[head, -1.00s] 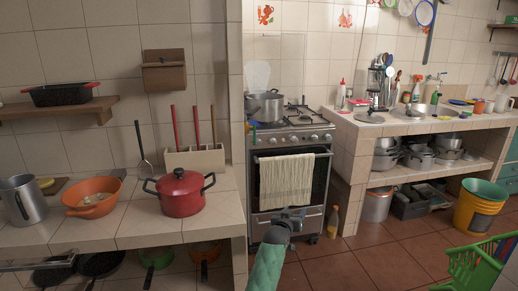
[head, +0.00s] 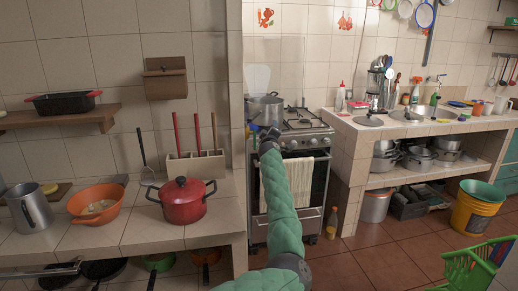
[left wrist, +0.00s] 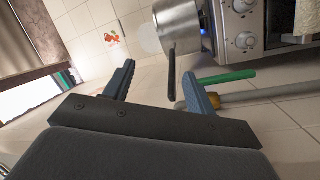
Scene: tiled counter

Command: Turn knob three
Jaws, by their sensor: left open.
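The stove (head: 300,125) has a row of round knobs (head: 312,142) along its front panel; which one is knob three I cannot tell. My left gripper (head: 268,134) is at the stove's upper left front corner, close to the grey pot, and the arm hides part of the panel. My right gripper is not in view.
A towel (head: 303,185) hangs on the oven door. A tiled wall edge (head: 237,100) stands left of the stove. A red pot (head: 183,205) stands on the left counter.

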